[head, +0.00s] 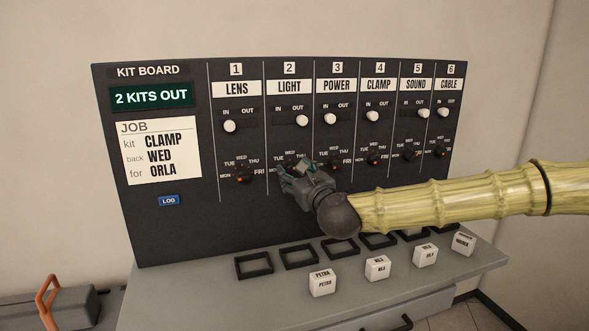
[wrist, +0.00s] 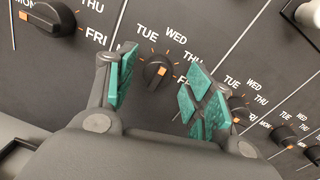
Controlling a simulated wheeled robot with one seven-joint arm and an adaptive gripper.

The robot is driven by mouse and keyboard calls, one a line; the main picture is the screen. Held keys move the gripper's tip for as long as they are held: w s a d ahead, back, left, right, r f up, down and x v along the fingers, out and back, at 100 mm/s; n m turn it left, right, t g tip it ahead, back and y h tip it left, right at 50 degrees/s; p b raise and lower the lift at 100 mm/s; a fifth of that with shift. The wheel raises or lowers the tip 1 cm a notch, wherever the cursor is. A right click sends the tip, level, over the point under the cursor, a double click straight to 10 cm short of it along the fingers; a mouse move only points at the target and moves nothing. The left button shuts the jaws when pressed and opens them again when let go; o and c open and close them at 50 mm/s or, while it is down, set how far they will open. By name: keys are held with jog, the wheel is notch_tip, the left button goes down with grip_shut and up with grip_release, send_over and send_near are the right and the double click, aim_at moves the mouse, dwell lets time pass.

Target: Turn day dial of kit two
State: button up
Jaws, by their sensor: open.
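The kit board (head: 170,235) is an upright dark panel with numbered columns. Column 2, LIGHT (head: 289,88), has a white slider knob (head: 302,121) at its OUT side. Its black day dial, with an orange mark, shows in the wrist view (wrist: 157,76) between my fingers, with TUE and WED above it. In the head view my gripper (head: 289,172) is at this dial and mostly covers it. My gripper (wrist: 164,88) is open, with teal pads on either side of the dial.
Neighbouring dials are close: LENS (head: 243,175) at left, POWER (head: 331,162) at right. A job card (head: 160,151) reads CLAMP, WED, ORLA. Below, a grey shelf (head: 215,300) holds black frames (head: 254,265) and white blocks (head: 322,283). A case with an orange handle (head: 47,300) is lower left.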

jog(key=shift+w+a, duration=0.25)
jog(key=shift+w, duration=0.2)
jog(key=c, duration=1)
